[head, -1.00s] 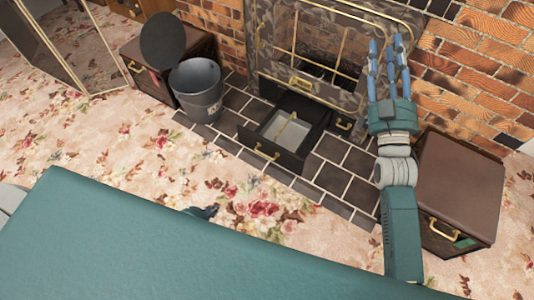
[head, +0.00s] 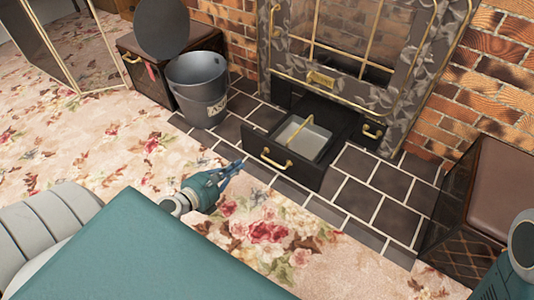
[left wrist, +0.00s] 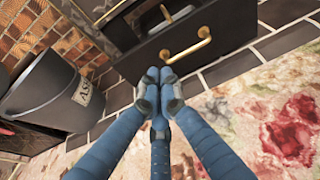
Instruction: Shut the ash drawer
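The ash drawer (head: 301,172) is pulled out from below the fireplace in the head view. It has a black front with a brass handle (head: 276,160). A light grey pan (head: 309,139) with a brass bar handle sits inside it. My left gripper (head: 236,167) is low in front of the drawer, left of the handle and pointing toward it. In the left wrist view, the blue fingers of my left gripper (left wrist: 158,80) meet at their tips with nothing seen between them, just below the drawer front (left wrist: 236,24). My right gripper is out of view.
An open ash bucket (head: 199,88) stands left of the drawer on dark hearth tiles (head: 358,163). A dark box (head: 147,65) is behind it and another box (head: 500,175) is at the right. Above the drawer is the fireplace's glass door (head: 345,45). Floral carpet lies in front.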

